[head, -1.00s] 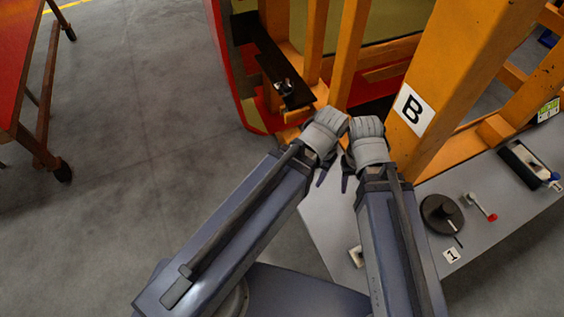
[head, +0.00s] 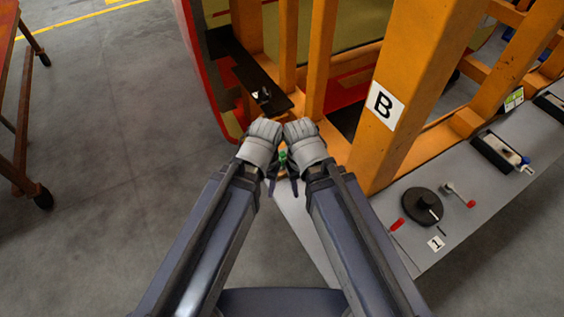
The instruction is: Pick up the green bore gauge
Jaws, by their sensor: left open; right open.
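A small green part (head: 283,156) shows in the gap between my two grippers; it fits the green bore gauge, but most of it is hidden and I cannot tell its full shape. My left gripper (head: 271,187) is open, just left of and below the green part, with its dark fingers pointing down the picture. My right gripper (head: 294,187) is open, just right of and below it. The two wrists are close side by side. I see nothing held in either gripper, and cannot tell whether either touches the green part.
The grey table (head: 468,225) runs along the right, bearing a black disc (head: 420,207), a red-ended tool (head: 459,196), a red-handled tool (head: 397,224) and a black tray (head: 500,152). An orange post (head: 405,75) marked B rises behind. Open floor (head: 110,160) lies left.

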